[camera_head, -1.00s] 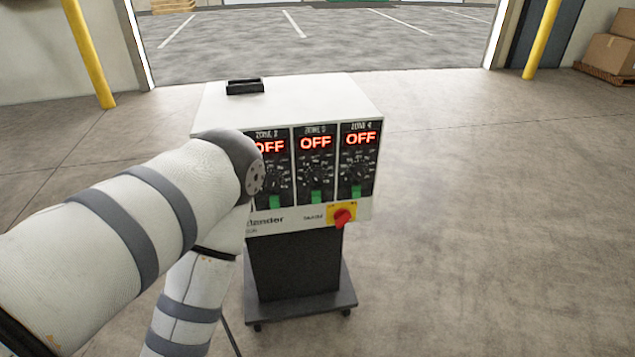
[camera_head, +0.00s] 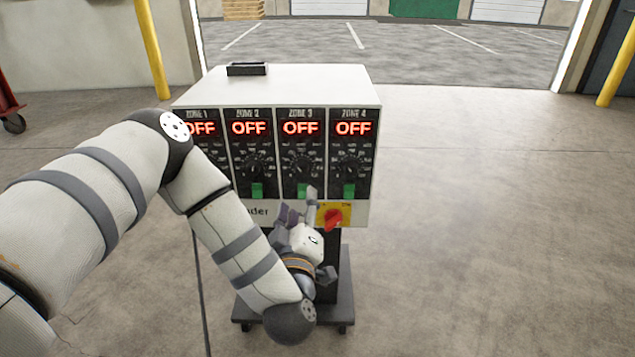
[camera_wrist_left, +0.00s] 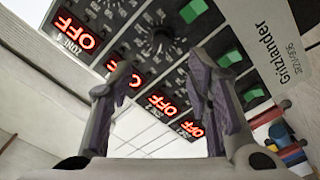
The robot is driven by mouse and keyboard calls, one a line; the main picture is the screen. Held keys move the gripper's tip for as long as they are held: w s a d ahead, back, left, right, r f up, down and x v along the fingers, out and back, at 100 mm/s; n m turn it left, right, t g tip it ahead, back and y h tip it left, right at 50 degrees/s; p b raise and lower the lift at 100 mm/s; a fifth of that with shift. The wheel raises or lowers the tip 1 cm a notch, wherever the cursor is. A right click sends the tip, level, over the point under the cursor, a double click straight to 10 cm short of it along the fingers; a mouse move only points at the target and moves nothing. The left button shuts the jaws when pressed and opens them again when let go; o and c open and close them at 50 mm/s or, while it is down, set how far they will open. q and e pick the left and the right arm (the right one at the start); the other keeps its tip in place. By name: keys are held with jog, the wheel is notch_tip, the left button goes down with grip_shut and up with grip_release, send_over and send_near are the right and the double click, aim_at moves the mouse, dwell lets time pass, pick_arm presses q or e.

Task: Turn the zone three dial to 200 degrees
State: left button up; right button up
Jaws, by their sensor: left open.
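The white controller cabinet (camera_head: 275,85) faces me with a row of zone panels, each reading OFF in red. The zone three dial (camera_head: 303,168) is black, below its zone three display (camera_head: 300,128) and above a green switch; its pointer is too small to read. My left gripper (camera_head: 300,204) is low in front of the cabinet, fingertips just below the zone three dial. In the left wrist view the open fingers (camera_wrist_left: 160,72) point toward the panel, with the zone three dial (camera_wrist_left: 160,40) beyond them, nothing between them. Contact with the panel is not visible. My right gripper is out of view.
A red rotary switch (camera_head: 334,218) on a yellow plate sits right of my left gripper. The zone two dial (camera_head: 255,168) and zone four dial (camera_head: 350,168) flank the zone three dial closely. The cabinet stands on a dark wheeled base (camera_head: 345,310). Floor to the right is clear.

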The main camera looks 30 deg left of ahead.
aim_at(302, 172)
pick_arm(q)
jog(key=b+x, duration=0.1)
jog(key=x, duration=1)
jog(key=shift+w+a, duration=0.25)
jog(key=shift+a, duration=0.05)
grip_shut()
